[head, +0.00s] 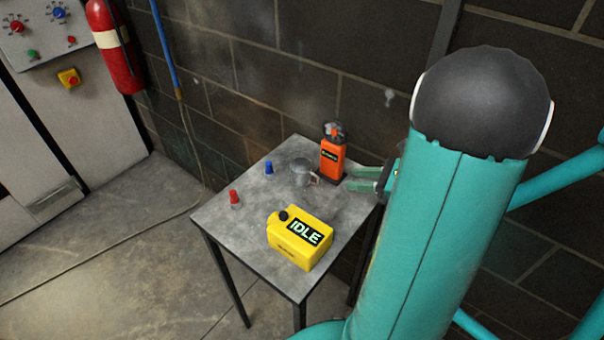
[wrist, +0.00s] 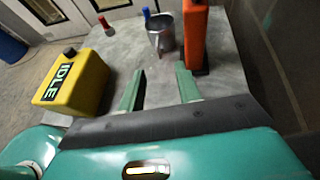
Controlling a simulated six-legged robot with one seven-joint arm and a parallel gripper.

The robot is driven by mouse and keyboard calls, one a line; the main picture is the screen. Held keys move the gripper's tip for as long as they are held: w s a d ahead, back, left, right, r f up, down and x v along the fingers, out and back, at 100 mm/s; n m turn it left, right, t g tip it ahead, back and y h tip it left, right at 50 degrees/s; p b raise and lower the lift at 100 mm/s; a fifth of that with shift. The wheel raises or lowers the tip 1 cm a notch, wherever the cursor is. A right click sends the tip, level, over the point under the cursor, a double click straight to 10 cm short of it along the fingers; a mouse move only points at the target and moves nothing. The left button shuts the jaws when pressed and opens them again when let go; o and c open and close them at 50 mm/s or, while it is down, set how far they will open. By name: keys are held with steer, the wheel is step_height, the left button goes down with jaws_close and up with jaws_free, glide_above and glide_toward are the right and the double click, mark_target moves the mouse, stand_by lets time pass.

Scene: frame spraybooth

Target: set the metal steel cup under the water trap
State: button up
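The grey metal steel cup (head: 301,176) stands on the small table, beside the orange device. In the wrist view the cup (wrist: 161,38) is upright, ahead of my fingertips and roughly in line with the gap between them. My gripper (head: 350,179) is at the right side of the table, its fingers pointing left toward the cup. In the wrist view my gripper (wrist: 160,71) is open, with nothing between its fingers. It is apart from the cup. I cannot make out the water trap for certain in either view.
The grey table (head: 250,236) also bears an orange device (head: 333,160) close to the cup, a yellow IDLE canister (head: 299,240), a red cone-like piece (head: 234,198) and a blue one (head: 268,167). A block wall (head: 330,60) stands behind. A small pale spot (head: 389,97) shows on it.

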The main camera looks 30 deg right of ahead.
glide_toward(305, 175)
steer(key=w+f, duration=0.1)
steer(key=w+a+f, duration=0.1)
steer(key=w+f, duration=0.1)
steer(key=w, duration=0.1)
steer(key=shift+w+a+f, duration=0.15)
steer(key=shift+a+f, duration=0.1)
steer(key=shift+c, duration=0.2)
jaws_close()
